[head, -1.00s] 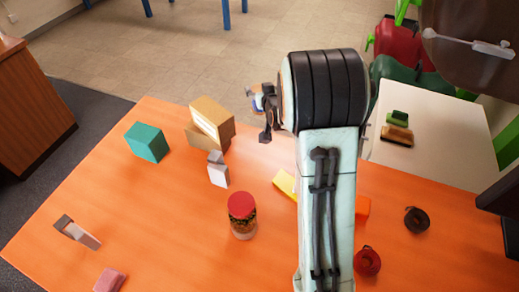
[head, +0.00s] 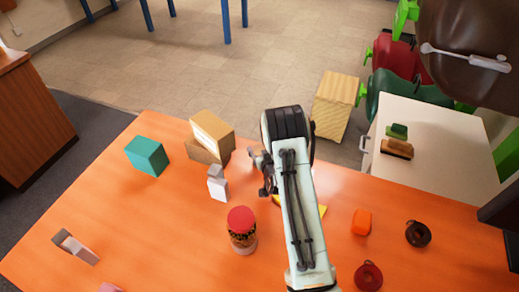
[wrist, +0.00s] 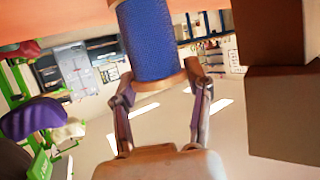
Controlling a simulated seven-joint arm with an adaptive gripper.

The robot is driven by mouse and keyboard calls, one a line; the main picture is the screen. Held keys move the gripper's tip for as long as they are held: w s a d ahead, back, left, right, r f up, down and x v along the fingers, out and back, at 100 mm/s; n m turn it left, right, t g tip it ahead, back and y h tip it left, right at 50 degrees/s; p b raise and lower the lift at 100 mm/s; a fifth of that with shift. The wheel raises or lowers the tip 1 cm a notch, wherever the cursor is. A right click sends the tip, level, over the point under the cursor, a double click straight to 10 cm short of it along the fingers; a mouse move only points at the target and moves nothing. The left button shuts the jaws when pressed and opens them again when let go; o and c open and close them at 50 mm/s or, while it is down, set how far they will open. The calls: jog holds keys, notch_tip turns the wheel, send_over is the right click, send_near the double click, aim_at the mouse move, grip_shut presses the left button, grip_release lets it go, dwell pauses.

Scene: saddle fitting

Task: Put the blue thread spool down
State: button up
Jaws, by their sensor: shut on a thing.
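The blue thread spool (wrist: 150,42) shows at the top of the wrist view, with a tan flange at its lower end in the picture. My gripper (wrist: 161,84) is shut on it, one finger at each side of that flange. The orange table (wrist: 80,12) fills the top of the wrist view, close to the spool's other end; I cannot tell whether they touch. In the head view my gripper (head: 263,168) is low over the table's back middle, and the spool is hidden behind my arm.
Stacked cardboard boxes (head: 212,134) and a white-grey block (head: 217,185) stand left of my gripper. A red-lidded jar (head: 242,230) is in front. A yellow thing (head: 322,210) is partly behind my arm. An orange block (head: 361,222) lies right.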

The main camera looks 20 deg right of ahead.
jog(key=shift+f, duration=0.2)
jog(key=o, duration=1.1)
jog(key=shift+o, duration=0.2)
jog(key=shift+r, duration=0.1)
jog(key=shift+r, duration=0.15)
jog(key=v, duration=1.2)
